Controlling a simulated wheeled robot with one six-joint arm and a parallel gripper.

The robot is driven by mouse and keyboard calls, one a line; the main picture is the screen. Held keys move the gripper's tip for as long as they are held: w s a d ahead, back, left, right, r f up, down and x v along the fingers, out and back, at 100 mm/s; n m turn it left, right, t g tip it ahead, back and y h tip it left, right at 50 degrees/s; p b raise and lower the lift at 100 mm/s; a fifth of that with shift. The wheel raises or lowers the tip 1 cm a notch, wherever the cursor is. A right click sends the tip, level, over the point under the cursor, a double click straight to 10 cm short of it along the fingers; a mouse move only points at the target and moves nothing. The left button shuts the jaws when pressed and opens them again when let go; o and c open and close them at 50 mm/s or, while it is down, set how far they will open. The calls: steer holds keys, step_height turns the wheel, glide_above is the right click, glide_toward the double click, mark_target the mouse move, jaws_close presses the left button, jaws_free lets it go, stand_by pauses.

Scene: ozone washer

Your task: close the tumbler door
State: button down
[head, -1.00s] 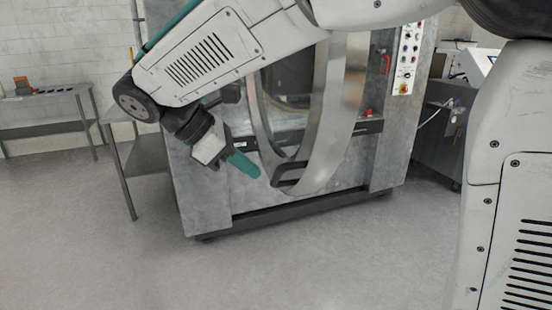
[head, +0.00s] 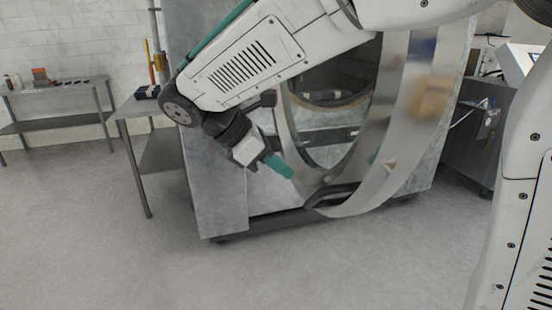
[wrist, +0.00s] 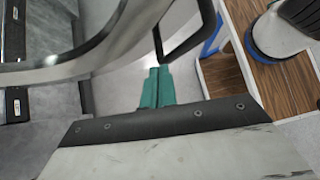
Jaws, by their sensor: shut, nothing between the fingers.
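The tumbler door (head: 398,150) is a wide round metal ring with a clear pane, standing open in front of the grey tumbler (head: 218,185). Its dark loop handle (head: 332,197) sits at the lower edge. My gripper (head: 280,167), with green fingers, is shut and empty, just left of the handle in the head view. In the wrist view the green fingers (wrist: 157,86) lie just below the door's curved rim (wrist: 70,67) and left of the handle loop (wrist: 192,52). I cannot tell whether they touch the door.
A metal side table (head: 160,155) stands against the tumbler's left side, with a longer table (head: 60,122) by the wall. A bench with equipment (head: 475,140) is at the right. The floor (head: 120,260) in front is clear.

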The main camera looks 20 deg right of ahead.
steer(key=d+f, duration=0.1)
steer(key=d, duration=0.1)
steer(key=d+f, duration=0.1)
steer(key=d, duration=0.1)
steer(key=d+f, duration=0.2)
steer(key=shift+s+d, duration=0.3)
steer(key=shift+s, duration=0.05)
steer(key=shift+d, duration=0.7)
